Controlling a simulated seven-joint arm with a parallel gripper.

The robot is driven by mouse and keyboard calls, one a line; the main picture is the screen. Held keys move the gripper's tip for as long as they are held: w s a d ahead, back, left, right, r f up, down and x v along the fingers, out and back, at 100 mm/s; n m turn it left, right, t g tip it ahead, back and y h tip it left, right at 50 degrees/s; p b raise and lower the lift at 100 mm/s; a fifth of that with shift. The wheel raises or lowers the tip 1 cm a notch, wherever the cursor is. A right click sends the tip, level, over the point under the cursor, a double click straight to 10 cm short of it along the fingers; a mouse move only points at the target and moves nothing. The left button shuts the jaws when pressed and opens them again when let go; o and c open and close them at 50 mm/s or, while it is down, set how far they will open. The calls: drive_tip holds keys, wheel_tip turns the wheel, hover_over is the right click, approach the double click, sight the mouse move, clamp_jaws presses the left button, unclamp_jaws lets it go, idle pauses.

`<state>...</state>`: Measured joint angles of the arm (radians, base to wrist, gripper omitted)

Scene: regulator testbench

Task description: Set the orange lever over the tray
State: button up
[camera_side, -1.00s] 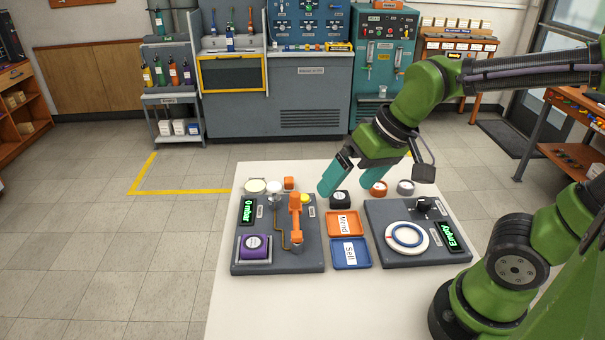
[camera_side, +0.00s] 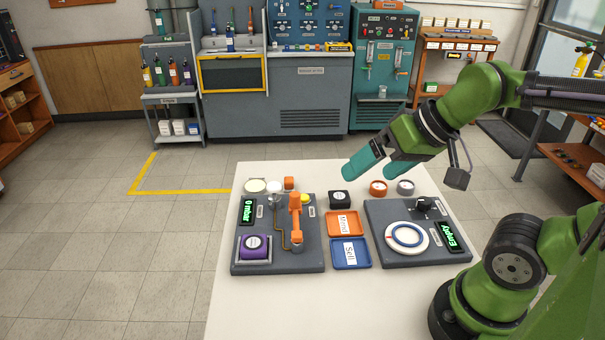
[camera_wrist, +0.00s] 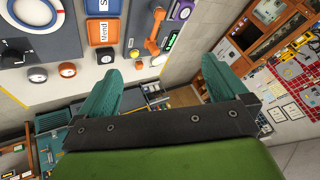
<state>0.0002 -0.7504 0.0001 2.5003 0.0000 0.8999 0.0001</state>
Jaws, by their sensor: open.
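The orange lever (camera_side: 296,215) stands on the left grey panel, its arm running from near the panel's back toward the front, beside the trays. It also shows at the top of the wrist view (camera_wrist: 153,32). The orange tray (camera_side: 332,229) labelled "Mend" lies right of that panel, with the blue tray (camera_side: 337,261) labelled "Sell" in front of it. No object shows in either tray beyond the labels. My gripper (camera_side: 372,172) is open and empty, above the table's back part, behind and right of the lever and apart from it. Its two teal fingers also show in the wrist view (camera_wrist: 160,68).
The left panel (camera_side: 277,264) carries a purple part (camera_side: 255,253), a yellow button and a "0 mbar" display. The right panel (camera_side: 400,258) has a round white-blue dial (camera_side: 408,237) and an "Empty" display. A black block (camera_side: 340,200) and several round parts line the table's back.

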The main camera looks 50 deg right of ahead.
sight(295, 194)
drive_tip(key=shift+c, duration=0.8)
drive_tip(key=shift+f, duration=0.35)
drive_tip(key=shift+c, duration=1.2)
drive_tip(key=w, duration=0.1)
drive_tip(key=w+g, duration=0.1)
drive_tip(key=w, duration=0.1)
drive_tip(key=shift+f, duration=0.2)
drive_tip(key=c, duration=0.5)
drive_tip(key=w+f+m+g+h, duration=0.1)
drive_tip(key=w+g, duration=0.4)
drive_tip(key=w, duration=1)
drive_tip(key=shift+w+d+m+h, duration=0.25)
drive_tip(key=shift+d+m+h, duration=0.2)
drive_tip(key=shift+m, duration=0.45)
drive_tip(key=f, duration=0.5)
drive_tip(key=w+f+m, duration=0.1)
drive_tip(key=f, duration=0.4)
drive_tip(key=f+m+g, duration=0.1)
drive_tip(key=f, duration=0.4)
drive_tip(key=shift+w+d, duration=0.15)
drive_tip(key=shift+w, duration=0.05)
